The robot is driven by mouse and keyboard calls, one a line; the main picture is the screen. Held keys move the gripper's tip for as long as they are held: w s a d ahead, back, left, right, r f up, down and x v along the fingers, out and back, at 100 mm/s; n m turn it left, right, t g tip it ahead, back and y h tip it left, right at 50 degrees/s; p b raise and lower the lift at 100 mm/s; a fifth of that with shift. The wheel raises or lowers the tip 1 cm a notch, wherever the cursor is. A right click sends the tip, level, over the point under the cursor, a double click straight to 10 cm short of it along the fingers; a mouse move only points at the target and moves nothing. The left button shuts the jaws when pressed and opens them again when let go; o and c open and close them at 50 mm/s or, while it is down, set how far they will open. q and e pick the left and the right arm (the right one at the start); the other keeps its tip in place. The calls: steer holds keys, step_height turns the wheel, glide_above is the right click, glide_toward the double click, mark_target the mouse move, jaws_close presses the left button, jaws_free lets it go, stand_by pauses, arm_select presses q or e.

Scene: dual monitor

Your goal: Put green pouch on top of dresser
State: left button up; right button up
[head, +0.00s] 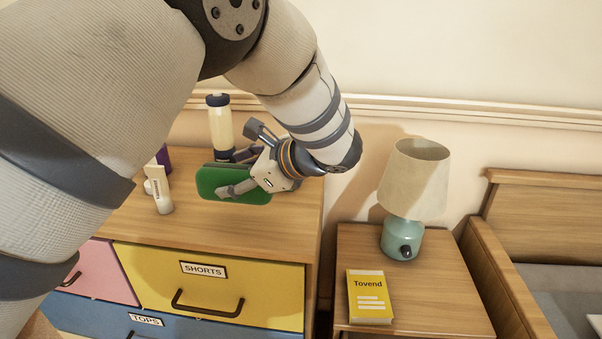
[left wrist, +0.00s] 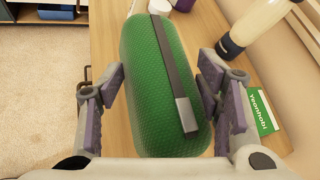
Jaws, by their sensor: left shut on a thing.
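The green pouch (head: 233,182) is over the top of the wooden dresser (head: 280,220), near its right side. In the left wrist view the pouch (left wrist: 160,90) is a rounded green case with a dark strip along it. My left gripper (head: 245,178) is shut on the pouch, with a finger on each side of it. I cannot tell whether the pouch touches the dresser top. My right gripper is not in view.
A bottle (head: 219,125) stands behind the pouch. A white tube (head: 160,190) stands to its left on the dresser. A green box (left wrist: 262,112) shows in the left wrist view. A nightstand with a lamp (head: 403,240) and yellow book (head: 369,297) is at right. The dresser's front right top is clear.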

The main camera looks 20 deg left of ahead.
mark_target(236, 183)
arm_select(q)
steer(key=f, duration=0.1)
steer(key=w+a+f, duration=0.1)
steer(key=a+f, duration=0.1)
steer(key=shift+w+f, duration=0.15)
steer(key=shift+w, duration=0.2)
steer(key=f, duration=0.3)
steer(key=shift+w+a+f+b, duration=0.15)
steer(key=shift+a+f+b, duration=0.15)
steer(key=shift+b, duration=0.05)
steer(key=shift+r, duration=0.1)
steer(key=o, duration=1.3)
steer(key=shift+d, duration=0.1)
